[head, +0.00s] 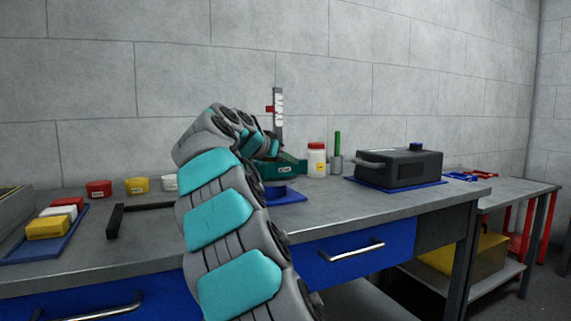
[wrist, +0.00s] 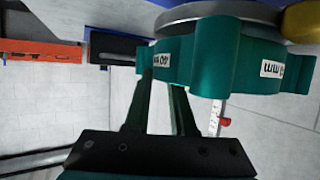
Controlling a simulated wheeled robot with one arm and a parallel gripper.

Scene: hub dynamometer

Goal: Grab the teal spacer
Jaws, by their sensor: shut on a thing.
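The teal spacer (wrist: 225,60) fills the upper right of the wrist view; it has lobes and white "mm" labels. In the head view the spacer (head: 291,167) shows beyond my arm, above a blue mat on the bench. My gripper (wrist: 163,78) is shut on a lobe of the spacer, its two dark fingers reaching up to it. In the head view the fingers are hard to make out behind my wrist. A grey round disc (wrist: 215,11) lies against the spacer in the wrist view; I cannot tell whether they touch.
A height gauge (head: 278,110) with a red slider stands behind the spacer. To its right are a red-lidded jar (head: 316,160), a green rod in a grey cup (head: 336,164) and a black case (head: 400,167). Blocks and a blue tray (head: 22,250) are at left.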

